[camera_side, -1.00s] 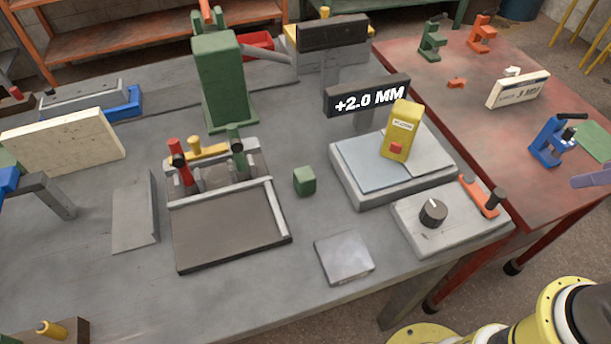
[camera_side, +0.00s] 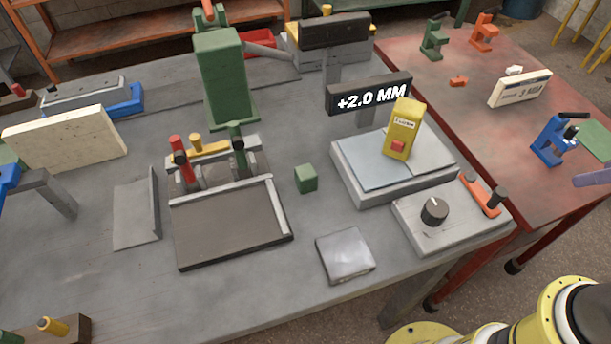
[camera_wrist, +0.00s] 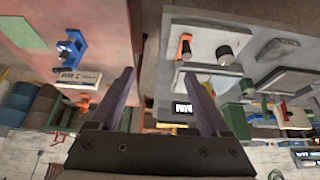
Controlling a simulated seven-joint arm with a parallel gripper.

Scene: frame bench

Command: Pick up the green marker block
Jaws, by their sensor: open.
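The green marker block (camera_side: 306,179) is a small cube. It stands alone on the grey bench in the side view, between the dark framed tray and the grey plate with the yellow device. I cannot surely pick it out in the wrist view. My gripper (camera_wrist: 159,76) shows in the wrist view with two purple fingers spread apart and nothing between them. It is well away from the block, up near the gap between the red table and the grey bench. A purple tip at the right edge of the side view looks like one of my fingers.
The dark tray (camera_side: 230,228) with red and green clamps stands left of the block. The grey plate (camera_side: 348,187) with a yellow device (camera_side: 403,130) and a "+2.0 MM" sign (camera_side: 368,95) stand to the right. A flat metal square (camera_side: 345,255) lies in front. Bare bench surrounds the block.

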